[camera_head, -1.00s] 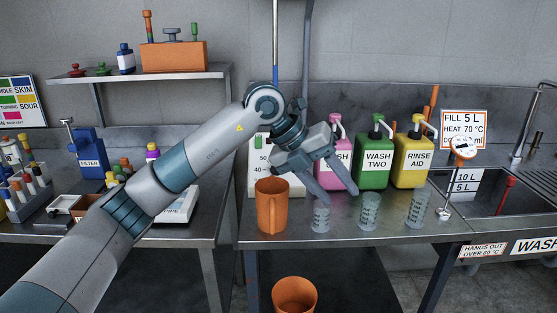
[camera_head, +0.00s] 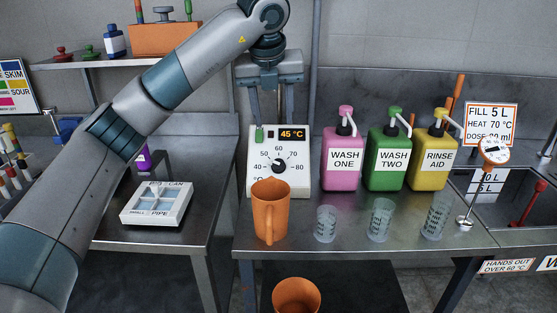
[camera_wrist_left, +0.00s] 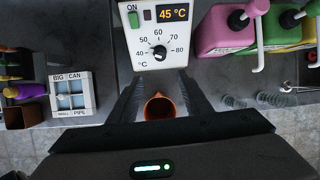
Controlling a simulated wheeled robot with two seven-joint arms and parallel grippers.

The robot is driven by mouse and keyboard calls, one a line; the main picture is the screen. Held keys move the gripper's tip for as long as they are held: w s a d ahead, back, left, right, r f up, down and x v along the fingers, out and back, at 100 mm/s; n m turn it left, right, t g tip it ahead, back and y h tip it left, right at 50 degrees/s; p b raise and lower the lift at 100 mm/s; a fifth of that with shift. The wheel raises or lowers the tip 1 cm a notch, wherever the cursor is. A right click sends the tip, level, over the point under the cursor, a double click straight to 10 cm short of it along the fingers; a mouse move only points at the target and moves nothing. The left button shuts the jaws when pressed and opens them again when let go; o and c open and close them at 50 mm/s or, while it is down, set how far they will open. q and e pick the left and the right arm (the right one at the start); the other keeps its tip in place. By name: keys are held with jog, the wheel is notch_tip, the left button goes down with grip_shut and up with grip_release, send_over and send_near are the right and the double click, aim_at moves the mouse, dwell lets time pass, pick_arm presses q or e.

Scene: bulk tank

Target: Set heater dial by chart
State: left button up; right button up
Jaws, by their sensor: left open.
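The heater box (camera_head: 299,184) is white and stands on the steel bench. Its black dial (camera_head: 278,167) sits inside a scale running from 40 to 80, and its display (camera_head: 292,133) reads 45 °C. The dial (camera_wrist_left: 158,52) is unobstructed in the left wrist view; its exact setting is too small to tell. The chart (camera_head: 490,124) at the right reads FILL 5 L, HEAT 70 °C and a partly hidden DOSE line. My right gripper is not in view.
An orange jug (camera_head: 270,215) stands in front of the heater and covers its lower edge. Pink (camera_head: 342,160), green (camera_head: 389,160) and yellow (camera_head: 432,163) pump bottles stand to the right. Measuring cups (camera_head: 326,224) line the front. A sink (camera_head: 505,205) is at far right.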

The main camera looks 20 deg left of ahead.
pick_arm(q)
jog(key=shift+f, duration=0.1)
send_near(278, 164)
jog(key=p+x, duration=0.1)
jog(key=x, duration=0.6)
jog(key=shift+w+f, duration=0.3)
jog(key=shift+f, duration=0.35)
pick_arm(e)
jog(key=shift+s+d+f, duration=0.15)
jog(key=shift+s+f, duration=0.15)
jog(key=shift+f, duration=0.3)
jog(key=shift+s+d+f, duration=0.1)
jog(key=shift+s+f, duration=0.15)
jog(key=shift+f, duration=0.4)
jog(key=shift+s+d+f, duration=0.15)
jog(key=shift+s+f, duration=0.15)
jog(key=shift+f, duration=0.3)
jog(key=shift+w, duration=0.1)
pick_arm(q)
jog(key=c, duration=1.1)
jog(key=shift+o, duration=0.2)
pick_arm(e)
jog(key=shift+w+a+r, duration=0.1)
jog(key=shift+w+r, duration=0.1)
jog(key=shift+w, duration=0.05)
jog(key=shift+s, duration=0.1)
